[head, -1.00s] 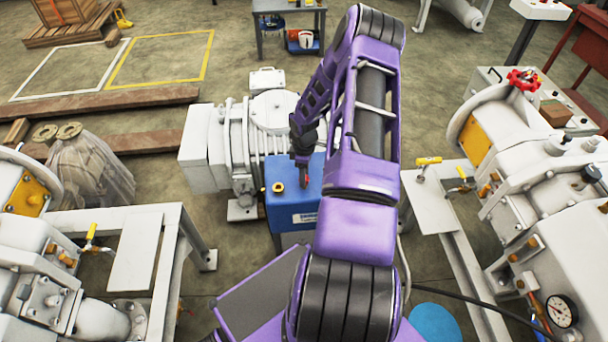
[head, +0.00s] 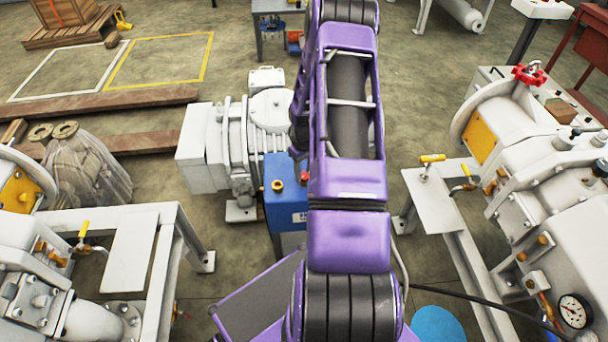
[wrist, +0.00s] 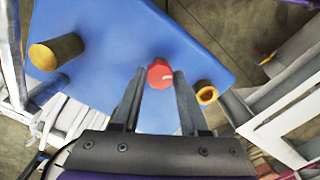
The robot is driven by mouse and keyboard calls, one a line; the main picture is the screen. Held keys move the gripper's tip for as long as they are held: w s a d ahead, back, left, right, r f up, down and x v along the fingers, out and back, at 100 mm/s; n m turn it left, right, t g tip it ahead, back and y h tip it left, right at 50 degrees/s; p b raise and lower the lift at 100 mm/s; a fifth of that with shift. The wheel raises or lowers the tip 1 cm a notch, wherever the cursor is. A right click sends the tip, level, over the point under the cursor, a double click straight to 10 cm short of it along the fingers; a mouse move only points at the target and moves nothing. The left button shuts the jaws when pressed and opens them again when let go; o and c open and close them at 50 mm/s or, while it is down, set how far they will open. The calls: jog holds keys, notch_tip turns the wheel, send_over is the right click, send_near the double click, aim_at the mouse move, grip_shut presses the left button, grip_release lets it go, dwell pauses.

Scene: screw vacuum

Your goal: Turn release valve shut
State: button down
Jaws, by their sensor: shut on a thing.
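The red knob (wrist: 160,73), which I take for the release valve, stands on top of a blue box (wrist: 110,45). It has a small white mark on its right side. My gripper (wrist: 159,79) has one finger on each side of the knob and is shut on it. In the head view the blue box (head: 284,200) is partly covered by my purple arm. A bit of the red knob (head: 304,177) shows there at the arm's left edge, and my gripper is mostly hidden.
A yellow-rimmed port (wrist: 206,92) and a brass cylinder (wrist: 55,52) stand on the box beside the knob. A white pump (head: 258,135) is just behind it. White machines on frames stand at left (head: 150,225) and right (head: 435,205). Floor between them is partly open.

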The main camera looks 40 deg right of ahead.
aim_at(304, 175)
jog(key=m+b, duration=0.2)
jog(key=m, duration=0.2)
jog(key=shift+f+m, duration=0.1)
jog(key=shift+m, duration=0.2)
jog(key=shift+m+b, duration=0.65)
jog(key=shift+m, duration=1.65)
jog(key=shift+c, duration=2.2)
grip_release()
notch_tip(304, 175, up, 18)
jog(key=p, duration=0.2)
jog(key=shift+f, duration=0.2)
